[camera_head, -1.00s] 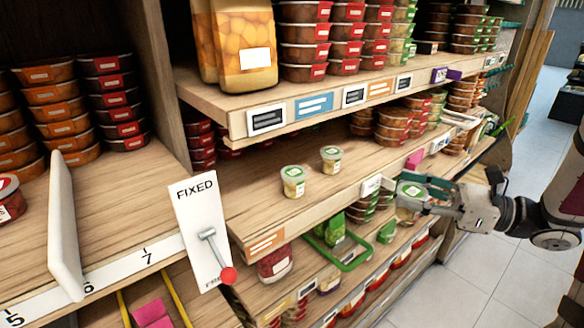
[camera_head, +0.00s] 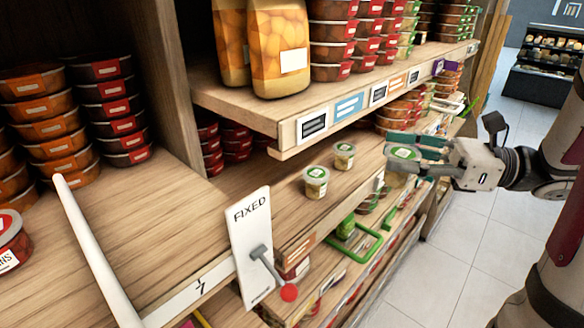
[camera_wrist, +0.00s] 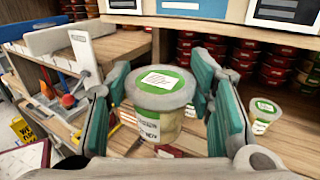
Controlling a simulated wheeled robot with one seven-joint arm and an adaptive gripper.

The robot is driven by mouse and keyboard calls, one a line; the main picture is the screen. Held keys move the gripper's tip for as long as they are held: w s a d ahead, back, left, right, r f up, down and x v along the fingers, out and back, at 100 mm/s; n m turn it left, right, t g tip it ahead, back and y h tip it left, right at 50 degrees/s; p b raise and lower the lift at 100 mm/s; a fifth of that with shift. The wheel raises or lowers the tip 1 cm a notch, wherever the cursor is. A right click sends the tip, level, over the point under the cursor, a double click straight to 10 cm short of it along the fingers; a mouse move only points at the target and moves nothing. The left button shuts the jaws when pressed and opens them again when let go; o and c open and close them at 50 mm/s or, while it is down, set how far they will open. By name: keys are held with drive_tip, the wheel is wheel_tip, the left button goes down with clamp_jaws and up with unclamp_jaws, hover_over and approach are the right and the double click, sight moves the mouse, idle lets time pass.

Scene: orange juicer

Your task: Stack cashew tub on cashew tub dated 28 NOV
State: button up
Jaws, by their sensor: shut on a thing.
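My gripper (camera_head: 410,153) is shut on a cashew tub (camera_wrist: 160,100), a clear tub with a green-and-white label on its lid. It is upright between the teal fingers, and its side print seems to read "NOV"; the day is not legible. The held tub (camera_head: 403,153) is in front of the middle shelf's edge. Two similar tubs stand apart on that shelf, a nearer one (camera_head: 316,182) and a farther one (camera_head: 344,155), both left of my gripper. One standing tub (camera_wrist: 264,112) shows at right in the wrist view. Their dates are too small to read.
The upper shelf (camera_head: 285,128) overhangs the tubs and carries large jars (camera_head: 280,50) and stacked red tubs. A "FIXED" sign (camera_head: 252,235) with a red-knobbed lever stands at the shelf's near end. Bare wood surrounds the two tubs.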

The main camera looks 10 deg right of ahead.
drive_tip(key=w+a, duration=0.3)
drive_tip(key=w, duration=0.1)
drive_tip(key=w+a+f, duration=0.1)
drive_tip(key=w+a, duration=0.2)
drive_tip(key=w, duration=0.1)
drive_tip(key=w+a+p, duration=0.1)
drive_tip(key=w+a, duration=0.2)
drive_tip(key=w, duration=0.1)
drive_tip(key=shift+w+a+f, duration=0.15)
drive_tip(key=shift+w+f, duration=0.05)
drive_tip(key=shift+w, duration=0.15)
drive_tip(key=shift+w+a, duration=0.35)
drive_tip(key=shift+w, duration=0.1)
wheel_tip(320, 180, down, 3)
drive_tip(key=shift+d+r, duration=0.1)
drive_tip(key=shift+r, duration=0.05)
drive_tip(key=shift+f, duration=0.45)
drive_tip(key=shift+f, duration=0.15)
drive_tip(key=o, duration=1.2)
drive_tip(key=shift+c, duration=0.2)
